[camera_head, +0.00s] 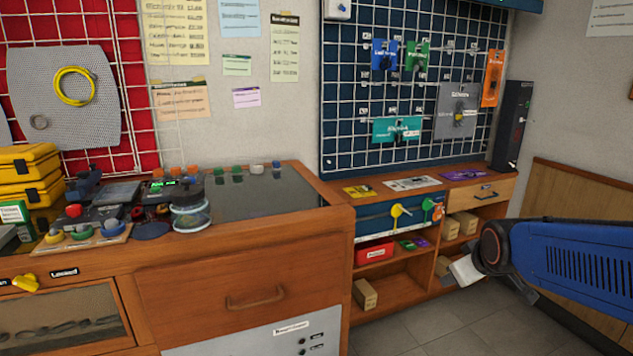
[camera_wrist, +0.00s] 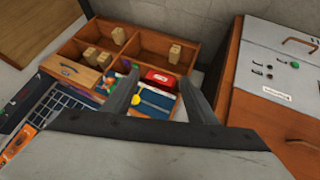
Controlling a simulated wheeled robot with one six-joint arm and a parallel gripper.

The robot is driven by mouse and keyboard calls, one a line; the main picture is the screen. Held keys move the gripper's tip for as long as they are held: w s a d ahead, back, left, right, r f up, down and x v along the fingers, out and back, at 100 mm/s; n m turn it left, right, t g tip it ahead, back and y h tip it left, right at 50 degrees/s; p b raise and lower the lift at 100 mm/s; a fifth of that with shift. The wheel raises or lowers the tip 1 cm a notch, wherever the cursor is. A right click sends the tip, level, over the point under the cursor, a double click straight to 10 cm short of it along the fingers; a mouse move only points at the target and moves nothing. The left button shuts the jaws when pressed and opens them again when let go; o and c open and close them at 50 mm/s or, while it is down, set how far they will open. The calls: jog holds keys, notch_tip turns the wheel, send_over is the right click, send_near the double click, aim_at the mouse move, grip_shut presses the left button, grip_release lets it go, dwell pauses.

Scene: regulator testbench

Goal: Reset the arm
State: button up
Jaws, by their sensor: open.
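My arm (camera_head: 575,262) reaches in from the right edge of the head view, with a blue ribbed link and a dark round joint. It hangs in front of the low shelf unit, and a pale part at its end shows near the shelf. My gripper (camera_wrist: 158,88) shows in the wrist view with its two grey fingers spread apart and nothing between them.
The wooden shelf unit (camera_head: 395,275) holds small boxes and a red box (camera_head: 374,254). A wooden workbench (camera_head: 225,277) with tools, a jar (camera_head: 190,217) and yellow cases (camera_head: 28,170) stands left. A blue grid board (camera_head: 345,145) hangs behind. Grey floor (camera_head: 475,335) is open in front.

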jog(key=s+a+f+m+g, duration=0.1)
jog(key=s+a+m, duration=0.1)
jog(key=s, duration=0.9)
jog(key=s+a+f+m+g+y, duration=0.1)
jog(key=s+a+m+g, duration=0.1)
jog(key=s, duration=0.9)
jog(key=shift+a+f+g, duration=0.3)
jog(key=shift+a+f, duration=0.05)
jog(key=shift+a, duration=0.1)
jog(key=shift+c, duration=0.3)
